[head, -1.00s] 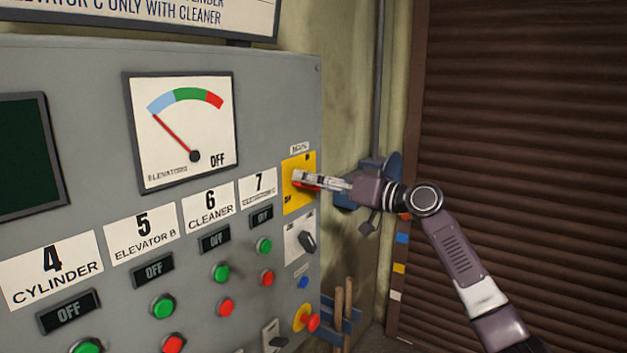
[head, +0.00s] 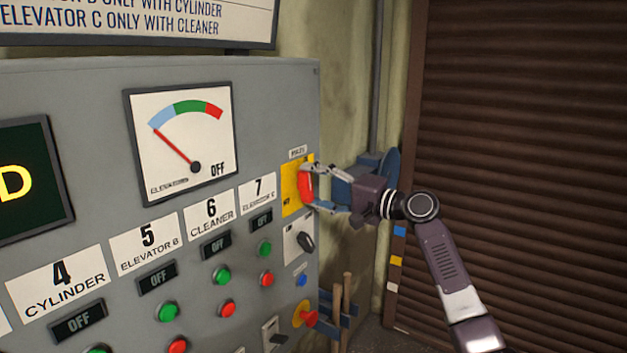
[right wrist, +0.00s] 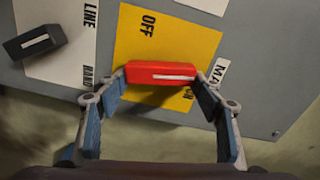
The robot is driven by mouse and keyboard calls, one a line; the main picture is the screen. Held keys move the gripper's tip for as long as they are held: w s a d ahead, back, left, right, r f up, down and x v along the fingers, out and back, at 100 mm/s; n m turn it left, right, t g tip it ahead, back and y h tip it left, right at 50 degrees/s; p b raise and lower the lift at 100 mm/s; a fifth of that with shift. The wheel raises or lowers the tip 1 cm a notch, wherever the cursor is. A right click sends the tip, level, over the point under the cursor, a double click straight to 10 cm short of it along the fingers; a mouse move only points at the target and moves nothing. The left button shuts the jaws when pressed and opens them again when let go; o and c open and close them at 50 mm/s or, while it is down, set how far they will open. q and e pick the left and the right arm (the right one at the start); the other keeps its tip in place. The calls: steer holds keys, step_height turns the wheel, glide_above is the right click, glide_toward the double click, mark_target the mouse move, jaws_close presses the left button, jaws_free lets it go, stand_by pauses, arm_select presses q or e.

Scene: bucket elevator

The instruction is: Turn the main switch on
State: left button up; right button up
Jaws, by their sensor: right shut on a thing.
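The main switch is a red handle (head: 305,187) on a yellow plate (head: 289,190) at the right edge of the grey panel, under a small "MAIN" label. The handle stands upright in the head view. My right gripper (head: 311,186) is shut on it, one finger at its top and one at its bottom. In the right wrist view the red handle (right wrist: 160,72) lies between the fingertips, its white line level. "OFF" on the yellow plate (right wrist: 170,40) shows above it. The other marking, by the handle's right end, is partly hidden. My left gripper is out of view.
Below the main switch are a black selector knob (head: 306,241), a blue button (head: 302,281) and a red emergency knob (head: 308,317) on yellow. A screen (head: 26,182) lights a yellow letter. A brown shutter (head: 520,150) stands at the right.

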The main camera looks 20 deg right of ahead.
steer(key=shift+f+m+p, duration=0.1)
steer(key=shift+m+p, duration=0.45)
steer(key=shift+m, duration=0.65)
steer(key=o, duration=1.2)
steer(key=shift+d, duration=0.1)
steer(key=shift+c, duration=0.2)
steer(key=v, duration=1.2)
